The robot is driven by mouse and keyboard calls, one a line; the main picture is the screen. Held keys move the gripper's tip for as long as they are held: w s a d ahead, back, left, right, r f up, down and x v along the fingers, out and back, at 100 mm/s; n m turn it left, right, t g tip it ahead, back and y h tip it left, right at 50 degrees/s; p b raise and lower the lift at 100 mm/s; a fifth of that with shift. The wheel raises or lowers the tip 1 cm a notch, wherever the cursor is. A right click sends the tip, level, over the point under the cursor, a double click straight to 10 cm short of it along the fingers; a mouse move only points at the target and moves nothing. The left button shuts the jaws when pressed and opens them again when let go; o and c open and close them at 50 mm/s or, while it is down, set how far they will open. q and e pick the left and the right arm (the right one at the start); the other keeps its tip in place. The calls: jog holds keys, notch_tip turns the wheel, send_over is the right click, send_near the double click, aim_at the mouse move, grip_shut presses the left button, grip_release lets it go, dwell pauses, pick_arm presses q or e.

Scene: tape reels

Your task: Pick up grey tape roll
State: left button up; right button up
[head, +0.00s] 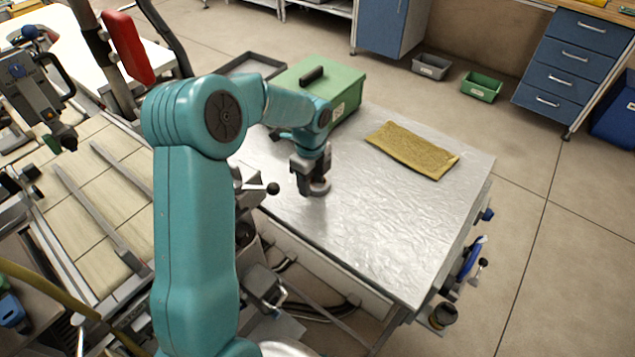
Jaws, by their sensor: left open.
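A small grey ring, apparently the grey tape roll (320,189), is on the silver-topped table, near its left front part. My left gripper (312,186) points down right at the roll, with its fingers close around or against it. The fingers are small and dark here, and I cannot tell whether they touch the roll. The gripper is open. Part of the roll is hidden by the gripper. My right gripper is not in view.
The silver table (400,230) is mostly clear at the front and right. A green box (340,85) with a black handle stands behind my left forearm. A yellow-brown cloth (412,150) lies at the back right.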

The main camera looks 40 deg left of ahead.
pick_arm(q)
jog(key=shift+w+f, duration=0.1)
jog(key=shift+f, duration=0.6)
grip_shut()
jog(key=shift+r, duration=0.1)
